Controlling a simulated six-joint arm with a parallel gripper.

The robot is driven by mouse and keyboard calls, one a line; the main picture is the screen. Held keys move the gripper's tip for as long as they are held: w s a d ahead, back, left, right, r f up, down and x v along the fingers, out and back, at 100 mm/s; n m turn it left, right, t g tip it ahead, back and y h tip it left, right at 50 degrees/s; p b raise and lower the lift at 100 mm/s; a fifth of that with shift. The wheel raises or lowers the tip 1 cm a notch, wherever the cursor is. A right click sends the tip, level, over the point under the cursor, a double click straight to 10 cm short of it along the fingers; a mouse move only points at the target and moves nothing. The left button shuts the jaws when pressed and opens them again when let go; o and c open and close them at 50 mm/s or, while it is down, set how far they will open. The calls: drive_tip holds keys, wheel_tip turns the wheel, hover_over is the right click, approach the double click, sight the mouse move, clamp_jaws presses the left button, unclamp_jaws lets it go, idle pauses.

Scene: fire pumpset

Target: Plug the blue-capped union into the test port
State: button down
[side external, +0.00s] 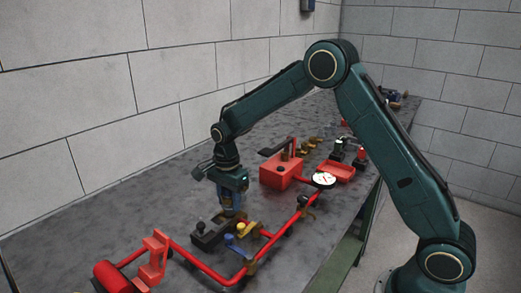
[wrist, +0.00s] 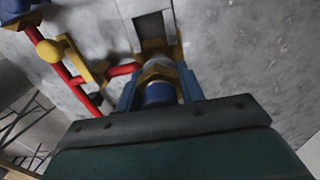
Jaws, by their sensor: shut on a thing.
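My gripper (side external: 232,207) points down over the table, just above or beside a dark grey block (side external: 207,233). In the wrist view its two blue fingers (wrist: 158,84) are shut on the blue-capped union (wrist: 158,95), one on each side. The union shows a blue cap toward the camera and a brass hex and pale collar beyond it. A short red stub (wrist: 123,69) on a brass-yellow fitting (wrist: 95,73) lies just left of the union; whether they touch, and whether this is the test port, I cannot tell. The union's far end is hidden.
Red piping (side external: 205,268) runs along the table's front, with a yellow knob (side external: 240,226) close by my gripper. A red box (side external: 282,172), a white gauge (side external: 323,180) and a red tray (side external: 336,171) stand farther back. The table (side external: 130,220) is bare toward the wall.

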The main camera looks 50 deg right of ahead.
sight(231, 207)
drive_tip(key=shift+f, duration=1.4)
idle(2.1)
drive_tip(key=c, duration=1)
unclamp_jaws()
drive_tip(key=shift+o, duration=0.9)
drive_tip(key=shift+s+f, duration=0.1)
drive_tip(key=shift+s, duration=0.05)
drive_tip(key=r, duration=1.3)
drive_tip(key=shift+w+r, duration=0.2)
drive_tip(key=shift+w, duration=0.05)
drive_tip(key=shift+r, duration=0.4)
